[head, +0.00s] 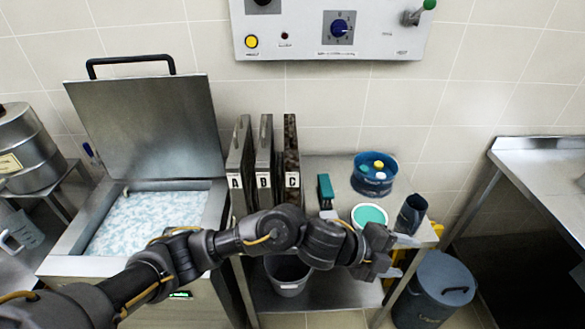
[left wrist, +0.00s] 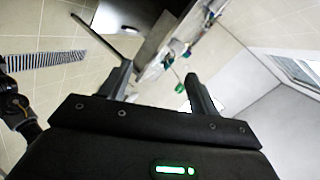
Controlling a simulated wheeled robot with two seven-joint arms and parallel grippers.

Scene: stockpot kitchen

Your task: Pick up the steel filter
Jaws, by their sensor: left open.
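I cannot tell for sure which thing is the steel filter. A dark grey metallic cylinder (head: 411,214) stands tilted at the right end of the steel side table (head: 325,172) in the head view. Three upright slabs labelled A (head: 238,160), B (head: 264,160) and C (head: 291,155) stand at that table's left; A and B are grey metal, C mottled brown. My left gripper (head: 396,257) is in front of the table's right end, just below the cylinder, and looks empty. Its two spread fingers (left wrist: 158,70) show in the left wrist view. My right gripper is not in view.
A grey bin (head: 436,285) stands at the lower right. An open-lidded vat (head: 72,235) is at left, a bare steel counter (head: 545,160) at right.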

